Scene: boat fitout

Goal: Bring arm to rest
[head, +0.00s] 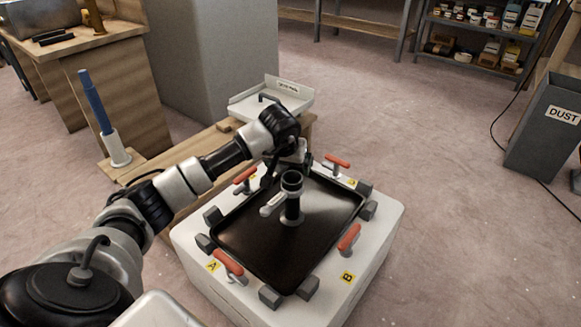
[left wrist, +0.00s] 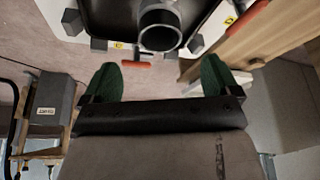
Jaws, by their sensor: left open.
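My left arm reaches in from the left in the head view. Its gripper (head: 285,172) is over the far left part of a black panel (head: 335,205), close to an upright dark pipe (head: 292,208) with an open round top. In the left wrist view the two green fingers (left wrist: 158,80) are spread wide with nothing between them. The pipe's round mouth (left wrist: 160,25) shows beyond the fingertips, apart from them. My right gripper is in neither view.
The panel lies on a white block (head: 187,245) with grey corner blocks and red-handled clamps (head: 350,237). A white tray (head: 240,112) stands on the wooden bench behind. A blue rod (head: 95,102) stands at left. A DUST bin (head: 540,140) stands right. Floor between is clear.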

